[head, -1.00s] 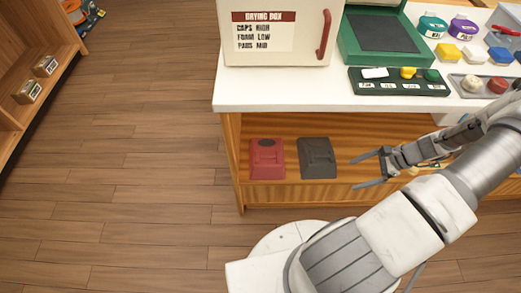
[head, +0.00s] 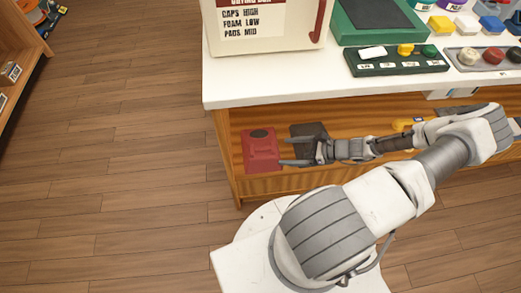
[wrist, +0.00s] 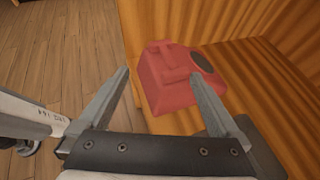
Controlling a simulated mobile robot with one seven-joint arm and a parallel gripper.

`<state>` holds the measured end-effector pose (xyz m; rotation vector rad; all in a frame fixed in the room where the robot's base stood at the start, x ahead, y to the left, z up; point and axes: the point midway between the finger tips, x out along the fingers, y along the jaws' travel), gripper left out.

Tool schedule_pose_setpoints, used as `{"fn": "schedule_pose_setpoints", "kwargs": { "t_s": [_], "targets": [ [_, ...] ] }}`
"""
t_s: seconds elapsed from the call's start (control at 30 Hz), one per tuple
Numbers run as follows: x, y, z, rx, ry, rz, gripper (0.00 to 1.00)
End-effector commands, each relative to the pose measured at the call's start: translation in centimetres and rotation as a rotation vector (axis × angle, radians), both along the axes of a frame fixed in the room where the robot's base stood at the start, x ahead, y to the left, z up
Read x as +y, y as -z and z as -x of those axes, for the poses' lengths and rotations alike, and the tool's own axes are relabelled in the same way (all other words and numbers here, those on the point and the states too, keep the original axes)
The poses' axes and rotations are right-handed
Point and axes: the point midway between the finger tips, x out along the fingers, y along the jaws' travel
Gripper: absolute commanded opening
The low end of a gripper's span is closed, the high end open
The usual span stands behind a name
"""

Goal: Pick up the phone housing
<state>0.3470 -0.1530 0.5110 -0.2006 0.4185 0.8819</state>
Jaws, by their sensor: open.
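A red phone housing (head: 262,150) with a dark round patch sits on the wooden shelf under the white counter. A dark grey housing (head: 308,132) lies to its right, partly hidden behind my gripper. My gripper (head: 284,151) is open and empty, its fingertips at the right side of the red housing in the head view. In the wrist view the red housing (wrist: 176,80) shows ahead, between and beyond the spread fingers of my gripper (wrist: 160,80). I cannot tell whether a finger touches it. A dark grey edge (wrist: 245,135) shows at the lower right, behind the right finger.
The white counter (head: 290,80) overhangs the shelf (head: 280,185). On the counter stand a drying box (head: 262,22), a green tray (head: 385,30) and several coloured parts. Wooden floor (head: 110,130) to the left is clear.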

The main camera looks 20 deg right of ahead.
Motion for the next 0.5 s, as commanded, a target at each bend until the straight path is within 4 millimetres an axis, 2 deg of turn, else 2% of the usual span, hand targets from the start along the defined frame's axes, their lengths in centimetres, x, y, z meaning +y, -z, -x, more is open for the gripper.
{"fn": "schedule_pose_setpoints", "kwargs": {
  "t_s": [0.03, 0.2, 0.5],
  "targets": [
    [1.0, 0.8, -0.7, -0.001, -0.002, -0.003, 0.99],
    [2.9, 1.9, -2.2, -0.001, -0.002, -0.001, 0.99],
    [4.6, 2.8, -3.7, -0.001, -0.002, -0.001, 0.99]
  ]
}}
